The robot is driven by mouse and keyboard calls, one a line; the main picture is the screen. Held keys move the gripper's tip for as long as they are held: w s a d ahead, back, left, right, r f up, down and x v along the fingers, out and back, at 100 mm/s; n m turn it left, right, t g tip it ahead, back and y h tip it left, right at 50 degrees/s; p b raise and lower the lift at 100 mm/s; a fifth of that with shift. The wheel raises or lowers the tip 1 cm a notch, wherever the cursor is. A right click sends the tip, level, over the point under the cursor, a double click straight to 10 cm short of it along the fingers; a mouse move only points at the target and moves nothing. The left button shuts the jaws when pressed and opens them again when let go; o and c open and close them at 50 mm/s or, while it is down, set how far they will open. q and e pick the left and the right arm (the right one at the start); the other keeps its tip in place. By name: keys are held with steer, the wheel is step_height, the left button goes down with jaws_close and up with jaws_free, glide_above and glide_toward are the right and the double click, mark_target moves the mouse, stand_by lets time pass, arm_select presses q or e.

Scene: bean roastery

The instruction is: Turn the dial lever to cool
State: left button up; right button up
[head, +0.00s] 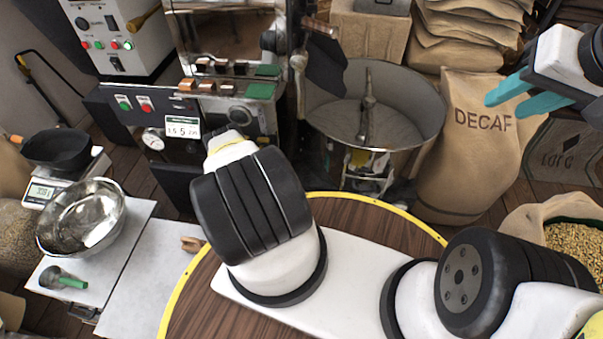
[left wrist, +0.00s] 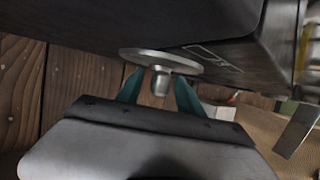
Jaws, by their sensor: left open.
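In the left wrist view a round metal disc (left wrist: 160,60) with a short metal stub (left wrist: 160,82) sits on the dark face of a machine. It looks like the dial lever, though its setting cannot be read. My left gripper (left wrist: 158,78) is open, with one teal finger on each side of the stub; I cannot tell whether they touch it. In the head view my own arm hides the left gripper, in front of the roaster (head: 232,90). My right gripper (head: 525,95) is open and empty, in front of the DECAF sack.
A round cooling bin (head: 415,105) stands right of the roaster. The DECAF sack (head: 470,165) and an open bean sack (head: 540,215) are at the right. A metal bowl (head: 82,215) and a scale (head: 45,190) stand at the left.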

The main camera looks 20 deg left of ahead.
arm_select(q)
steer(key=shift+c, duration=0.2)
jaws_close()
stand_by(1.1)
